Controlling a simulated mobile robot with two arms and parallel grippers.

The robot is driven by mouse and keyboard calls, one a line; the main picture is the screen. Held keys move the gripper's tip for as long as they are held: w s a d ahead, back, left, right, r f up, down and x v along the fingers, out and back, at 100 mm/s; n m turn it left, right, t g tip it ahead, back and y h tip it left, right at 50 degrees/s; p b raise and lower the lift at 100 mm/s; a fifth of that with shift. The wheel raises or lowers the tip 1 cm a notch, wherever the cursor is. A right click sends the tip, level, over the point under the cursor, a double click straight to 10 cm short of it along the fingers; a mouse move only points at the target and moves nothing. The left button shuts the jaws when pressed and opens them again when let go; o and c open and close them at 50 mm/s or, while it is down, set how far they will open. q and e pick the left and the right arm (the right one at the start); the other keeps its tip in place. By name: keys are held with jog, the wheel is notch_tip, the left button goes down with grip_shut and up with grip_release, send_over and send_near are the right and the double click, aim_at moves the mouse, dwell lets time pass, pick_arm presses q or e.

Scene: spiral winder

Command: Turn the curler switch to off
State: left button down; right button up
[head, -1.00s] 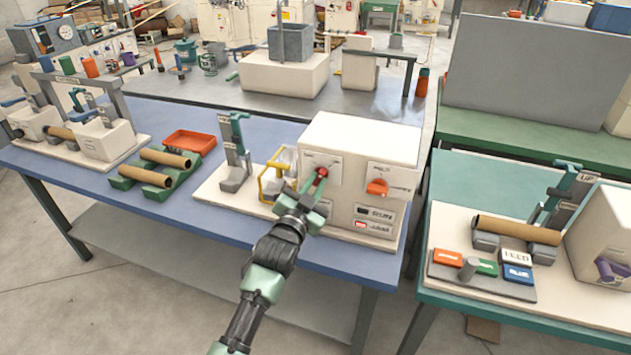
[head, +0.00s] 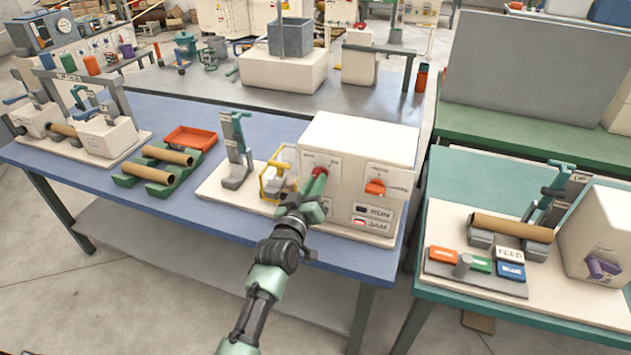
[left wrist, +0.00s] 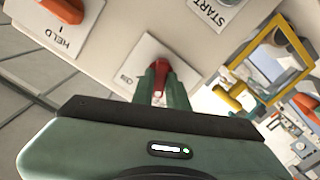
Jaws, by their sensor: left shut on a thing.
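A cream machine box (head: 345,138) stands on the blue table. A red switch knob (head: 320,171) sits on a white label plate on its front; the plate's small lettering is too tilted and covered to read. My left gripper (head: 317,184) reaches it from the front, its green fingers around the knob. The left wrist view shows the red knob (left wrist: 160,66) between the two green fingertips (left wrist: 162,82), shut on it. The fingers hide part of the knob. My right gripper is not in view.
An orange knob (head: 375,187) is to the right on the same front, above RUN (head: 376,212) and JAM (head: 374,225) panels. A yellow-framed guard (head: 274,182) is just left of my gripper. Cardboard tubes on a green rack (head: 130,178) lie further left.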

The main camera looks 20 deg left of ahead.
pick_arm(q)
jog(key=shift+n, duration=1.1)
jog(key=c, duration=1.4)
grip_release()
jog(key=shift+s, duration=0.1)
jog(key=s, duration=0.7)
jog(key=shift+s+b, duration=0.3)
jog(key=shift+b, duration=0.15)
jog(key=shift+a+f, duration=0.1)
